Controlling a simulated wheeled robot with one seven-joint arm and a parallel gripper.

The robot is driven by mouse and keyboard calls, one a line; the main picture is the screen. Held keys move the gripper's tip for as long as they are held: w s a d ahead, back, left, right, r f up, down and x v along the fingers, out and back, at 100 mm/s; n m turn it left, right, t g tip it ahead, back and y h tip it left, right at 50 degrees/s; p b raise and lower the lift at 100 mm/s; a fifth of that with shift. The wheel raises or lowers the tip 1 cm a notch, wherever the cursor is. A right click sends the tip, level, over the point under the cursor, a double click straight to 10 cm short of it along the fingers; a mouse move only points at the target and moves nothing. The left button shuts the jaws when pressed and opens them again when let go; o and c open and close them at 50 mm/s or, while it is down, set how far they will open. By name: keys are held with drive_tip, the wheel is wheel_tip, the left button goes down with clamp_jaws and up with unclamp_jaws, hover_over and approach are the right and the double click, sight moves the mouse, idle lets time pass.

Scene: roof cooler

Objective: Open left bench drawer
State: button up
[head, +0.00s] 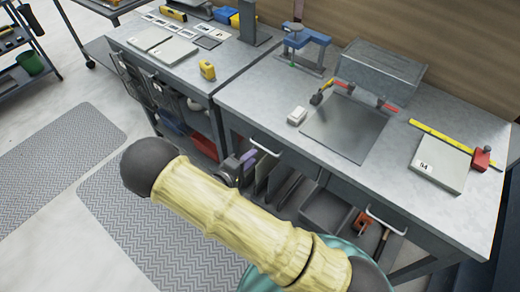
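The left drawer (238,128) of the near workbench looks shut, its front level with the frame under the worktop. Its pale bar handle (265,147) sticks out from the front. My gripper (246,160), small and dark with a purplish tip, is just below and left of that handle. I cannot tell whether it touches the handle or whether its fingers are apart. My cream arm hides much of the gripper and the space below. A second drawer handle (385,221) shows further right on the same bench.
The worktop (260,95) holds a blue clamp (304,42), a dark mat (346,127), a grey box (382,72) and a yellow ruler (440,138). Grey bins (325,211) stand beneath. Another bench (185,60) adjoins at left. Floor mats (60,148) lie flat at left.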

drive_tip(key=x, duration=0.6)
drive_tip(key=shift+w, duration=0.1)
clamp_jaws()
